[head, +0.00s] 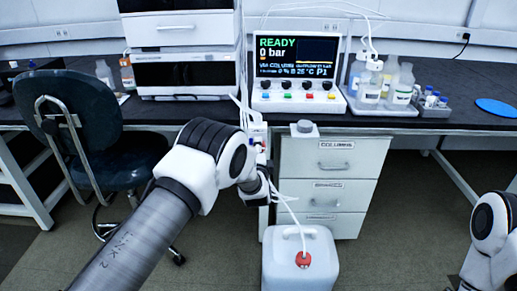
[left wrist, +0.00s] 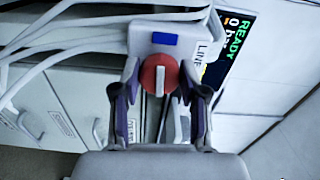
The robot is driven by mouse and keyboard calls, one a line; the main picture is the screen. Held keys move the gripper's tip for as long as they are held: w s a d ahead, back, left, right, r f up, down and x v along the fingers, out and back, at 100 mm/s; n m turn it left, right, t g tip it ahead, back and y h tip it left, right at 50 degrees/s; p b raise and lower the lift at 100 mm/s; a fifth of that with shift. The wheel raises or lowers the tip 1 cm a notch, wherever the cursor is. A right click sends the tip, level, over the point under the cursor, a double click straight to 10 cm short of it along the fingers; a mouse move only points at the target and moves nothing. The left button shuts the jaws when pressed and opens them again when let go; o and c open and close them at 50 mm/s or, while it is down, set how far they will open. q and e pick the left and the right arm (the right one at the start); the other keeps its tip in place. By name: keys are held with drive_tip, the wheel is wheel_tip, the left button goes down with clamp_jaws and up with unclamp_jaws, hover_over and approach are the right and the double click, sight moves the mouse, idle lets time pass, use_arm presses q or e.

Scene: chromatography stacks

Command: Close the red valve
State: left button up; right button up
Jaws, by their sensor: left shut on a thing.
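The red valve (left wrist: 149,76) is a round red knob with a pale bar across its face, mounted on a white block (left wrist: 168,36) with a blue patch and the lettering "LINE". My left gripper (left wrist: 160,82) has one finger on each side of the knob and is shut on it. In the left wrist view the pale bar points up and down the picture. In the head view my left gripper (head: 265,187) is at the bench's front edge, left of the drawers, and my own arm hides most of the valve. My right gripper is outside the views.
A white container with a red cap (head: 303,259) stands on the floor below, with a tube running in. A drawer cabinet (head: 330,158) is to the right. The instrument display (head: 293,58) reads "READY 0 bar". Several bottles stand in a tray (head: 432,111). A chair (head: 80,125) is left.

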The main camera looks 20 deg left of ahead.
use_arm(q)
drive_tip(key=shift+m, duration=0.5)
drive_tip(key=o, duration=1.1)
drive_tip(key=shift+d, duration=0.1)
drive_tip(key=shift+o, duration=0.2)
drive_tip(key=v, duration=1.2)
